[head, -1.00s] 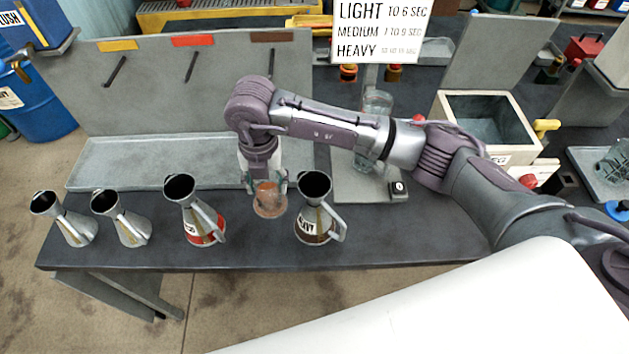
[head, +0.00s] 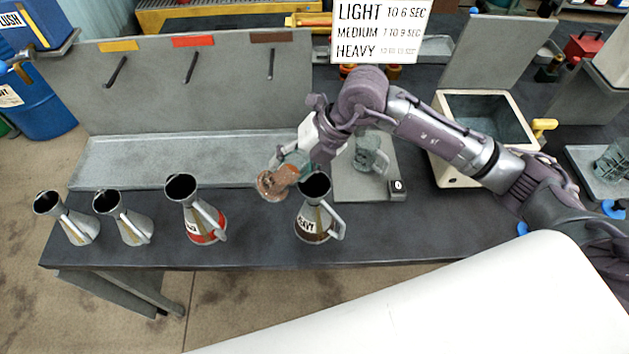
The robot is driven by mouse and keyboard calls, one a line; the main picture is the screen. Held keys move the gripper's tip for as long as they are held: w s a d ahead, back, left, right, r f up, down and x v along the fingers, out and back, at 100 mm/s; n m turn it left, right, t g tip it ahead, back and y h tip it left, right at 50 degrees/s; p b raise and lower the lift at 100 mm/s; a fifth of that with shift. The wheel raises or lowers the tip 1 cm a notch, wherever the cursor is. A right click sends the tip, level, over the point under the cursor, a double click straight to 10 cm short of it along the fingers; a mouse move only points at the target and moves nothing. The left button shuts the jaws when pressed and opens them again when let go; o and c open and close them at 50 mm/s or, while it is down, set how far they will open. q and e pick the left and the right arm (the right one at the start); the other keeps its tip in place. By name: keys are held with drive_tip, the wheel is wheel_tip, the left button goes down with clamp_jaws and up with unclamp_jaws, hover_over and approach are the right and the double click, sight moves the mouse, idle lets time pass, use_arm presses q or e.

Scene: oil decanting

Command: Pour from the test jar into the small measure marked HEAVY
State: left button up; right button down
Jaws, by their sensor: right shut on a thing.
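My right gripper (head: 292,160) is shut on the test jar (head: 276,181), a clear jar with brown-orange oil in it. The jar is strongly tilted, its round end to the left and its other end towards the measure marked HEAVY. That measure (head: 312,222), a grey metal can with a brown band and a handle on its right, stands upright on the bench. The gripper and jar are just above and left of its dark mouth. The jar's mouth is hidden by the gripper, and I cannot make out a stream. My left gripper is not in view.
A red-banded measure (head: 199,222) and two plain-looking grey measures (head: 77,228) (head: 133,229) stand to the left along the bench. A glass jug (head: 369,158) stands behind right, near a small black timer (head: 398,189). A cream box (head: 446,166) is further right.

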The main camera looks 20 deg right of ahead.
drive_tip(key=shift+s+d+r+y, duration=0.15)
drive_tip(key=shift+d+r+y, duration=0.15)
drive_tip(key=shift+d+r, duration=0.1)
drive_tip(key=shift+s+f, duration=0.1)
drive_tip(key=shift+f, duration=0.3)
drive_tip(key=shift+d+f+t+y, duration=0.3)
drive_tip(key=shift+t+y, duration=0.1)
drive_tip(key=shift+y, duration=0.5)
drive_tip(key=shift+r+y, duration=0.3)
drive_tip(key=shift+y, duration=0.5)
drive_tip(key=shift+d+r+t+y, duration=0.15)
drive_tip(key=shift+t+y, duration=0.25)
drive_tip(key=shift+y, duration=0.4)
drive_tip(key=shift+d+f+t+y, duration=0.15)
drive_tip(key=shift+f+t+y, duration=0.15)
drive_tip(key=shift+f+y, duration=0.4)
drive_tip(key=shift+r, duration=0.1)
drive_tip(key=shift+s+d+r+t+y+b, duration=0.15)
drive_tip(key=shift+y+b, duration=0.7)
drive_tip(key=shift+b, duration=1.1)
drive_tip(key=shift+d+t+y+b, duration=0.25)
drive_tip(key=shift+y+b, duration=0.6)
drive_tip(key=shift+b, duration=1.1)
